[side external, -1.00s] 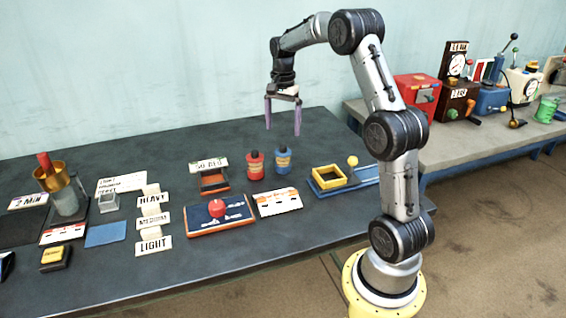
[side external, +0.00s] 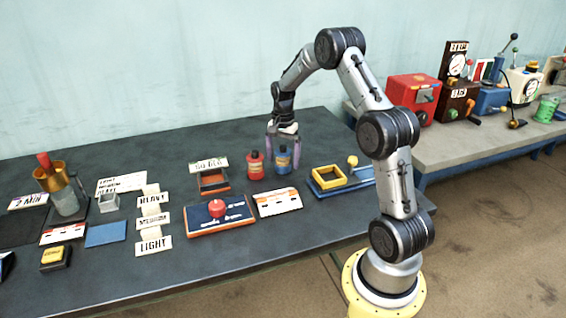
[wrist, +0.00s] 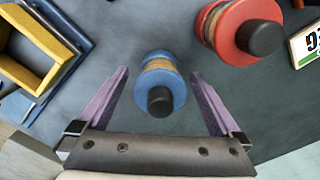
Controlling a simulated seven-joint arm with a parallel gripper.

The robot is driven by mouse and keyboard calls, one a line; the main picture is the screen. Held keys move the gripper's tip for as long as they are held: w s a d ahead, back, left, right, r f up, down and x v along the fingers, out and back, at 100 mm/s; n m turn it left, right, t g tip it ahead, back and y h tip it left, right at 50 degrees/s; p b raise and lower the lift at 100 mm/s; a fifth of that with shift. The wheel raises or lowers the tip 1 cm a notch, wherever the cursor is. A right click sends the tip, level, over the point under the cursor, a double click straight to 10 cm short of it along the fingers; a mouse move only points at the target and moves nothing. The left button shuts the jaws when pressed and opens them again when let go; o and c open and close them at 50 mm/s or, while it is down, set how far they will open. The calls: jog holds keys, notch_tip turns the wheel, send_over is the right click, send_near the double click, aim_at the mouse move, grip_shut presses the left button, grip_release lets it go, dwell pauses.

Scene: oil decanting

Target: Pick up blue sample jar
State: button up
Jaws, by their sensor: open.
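The blue sample jar (side external: 282,160) stands upright on the dark table, with a black cap and a tan band. In the wrist view the blue jar (wrist: 160,88) lies between the two purple fingers, with a gap on each side. My gripper (side external: 283,158) is open and lowered over the jar, its fingers on either side of it. In the wrist view my gripper (wrist: 162,82) shows both fingers apart and nothing held.
A red jar (side external: 255,165) stands close to the left of the blue jar; in the wrist view the red jar (wrist: 240,28) is at upper right. A yellow square frame (side external: 328,176) on a blue base is to the right. A white card (side external: 278,202) lies in front.

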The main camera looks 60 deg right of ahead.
jog(key=shift+r, duration=0.1)
grip_shut()
dwell(0.4)
